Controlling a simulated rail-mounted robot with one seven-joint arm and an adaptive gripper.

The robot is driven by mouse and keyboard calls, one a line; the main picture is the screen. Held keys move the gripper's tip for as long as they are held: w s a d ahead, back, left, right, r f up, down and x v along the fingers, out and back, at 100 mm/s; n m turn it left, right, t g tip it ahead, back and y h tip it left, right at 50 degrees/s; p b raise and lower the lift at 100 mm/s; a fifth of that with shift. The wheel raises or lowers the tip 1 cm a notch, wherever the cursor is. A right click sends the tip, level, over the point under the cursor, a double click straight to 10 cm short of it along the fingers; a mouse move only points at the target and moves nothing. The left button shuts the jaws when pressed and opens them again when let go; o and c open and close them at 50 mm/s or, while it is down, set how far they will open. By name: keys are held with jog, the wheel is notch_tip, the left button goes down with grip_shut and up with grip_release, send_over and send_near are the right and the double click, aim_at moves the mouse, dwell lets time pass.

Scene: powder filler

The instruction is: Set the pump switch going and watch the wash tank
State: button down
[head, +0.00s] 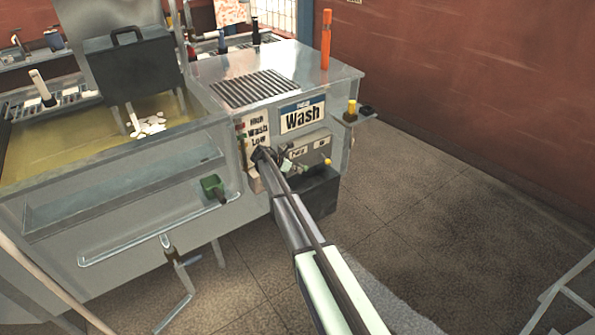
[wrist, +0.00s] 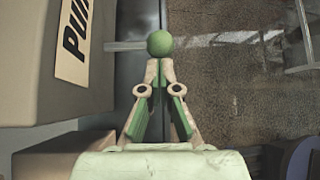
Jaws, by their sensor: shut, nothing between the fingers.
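The pump switch appears as a green ball knob (wrist: 160,43) on a pale rod out of a panel whose label reads "Pu…", partly cut off, in the wrist view. My gripper (wrist: 160,68) is shut and empty, its fingertips right at the near side of the knob. I cannot tell whether they touch. In the head view my gripper (head: 287,163) is small in front of the panel, under the "Wash" sign (head: 303,115). The wash tank (head: 110,165) fills the left of the head view, with yellowish liquid (head: 60,142) and white pieces (head: 148,127) in it.
A yellow-tipped lever (head: 327,160) sticks out just right of my gripper. A dark box (head: 318,190) is below the panel. A bent pipe (head: 150,240) runs along the tank front. An orange post (head: 326,40) stands on the cabinet top. The floor at right is mostly clear.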

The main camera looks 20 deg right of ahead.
jog(key=shift+r, duration=0.1)
jog(key=shift+r+p, duration=0.5)
jog(key=shift+r, duration=0.25)
jog(key=v, duration=0.7)
jog(key=shift+a+r, duration=0.15)
dwell(1.0)
